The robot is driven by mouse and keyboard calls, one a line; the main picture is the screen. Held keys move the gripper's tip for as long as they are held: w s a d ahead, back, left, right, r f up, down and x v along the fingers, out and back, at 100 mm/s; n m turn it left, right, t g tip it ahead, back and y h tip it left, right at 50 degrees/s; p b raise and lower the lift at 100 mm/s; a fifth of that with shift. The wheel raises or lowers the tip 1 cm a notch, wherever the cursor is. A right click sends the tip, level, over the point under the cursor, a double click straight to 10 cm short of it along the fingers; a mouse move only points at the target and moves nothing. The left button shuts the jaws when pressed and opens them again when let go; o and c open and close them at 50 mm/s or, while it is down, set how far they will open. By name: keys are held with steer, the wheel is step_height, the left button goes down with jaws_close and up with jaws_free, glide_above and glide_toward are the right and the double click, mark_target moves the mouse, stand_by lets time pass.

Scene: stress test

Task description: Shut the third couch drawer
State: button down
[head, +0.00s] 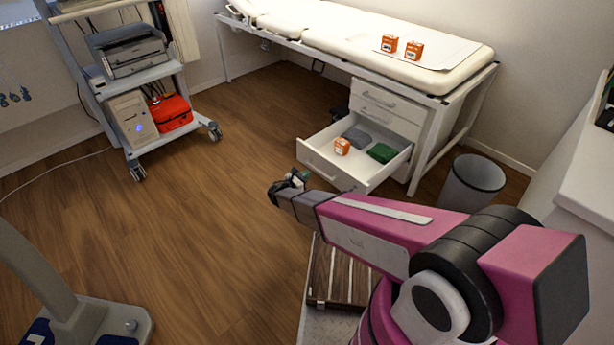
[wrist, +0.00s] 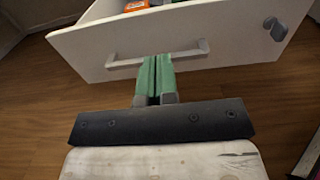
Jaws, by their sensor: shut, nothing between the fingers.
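The third couch drawer (head: 352,182) is the lowest of the white drawers under the couch, and it is pulled out. In it lie an orange box (head: 342,146), a grey folded item (head: 358,137) and a green folded item (head: 382,153). In the wrist view the drawer front (wrist: 240,38) with its bar handle (wrist: 125,63) spans the upper part. My gripper (wrist: 157,60) is shut with its green fingers together, empty, and overlaps the middle of the handle. I cannot tell whether it touches. In the head view my gripper (head: 290,180) is left of the drawer front.
Two closed drawers (head: 388,105) sit above. The couch (head: 330,28) carries two orange boxes (head: 402,48). A grey bin (head: 472,185) stands right of the drawers. A trolley (head: 140,80) with a printer and red case stands left. The wooden floor (head: 215,190) between is clear.

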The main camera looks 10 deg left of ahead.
mark_target(327, 161)
steer(key=x, duration=1.1)
steer(key=shift+d, duration=0.1)
steer(key=x, duration=3.7)
steer(key=shift+w+d, duration=0.2)
steer(key=shift+w, duration=0.05)
steer(key=shift+r, duration=0.1)
steer(key=shift+s, duration=0.1)
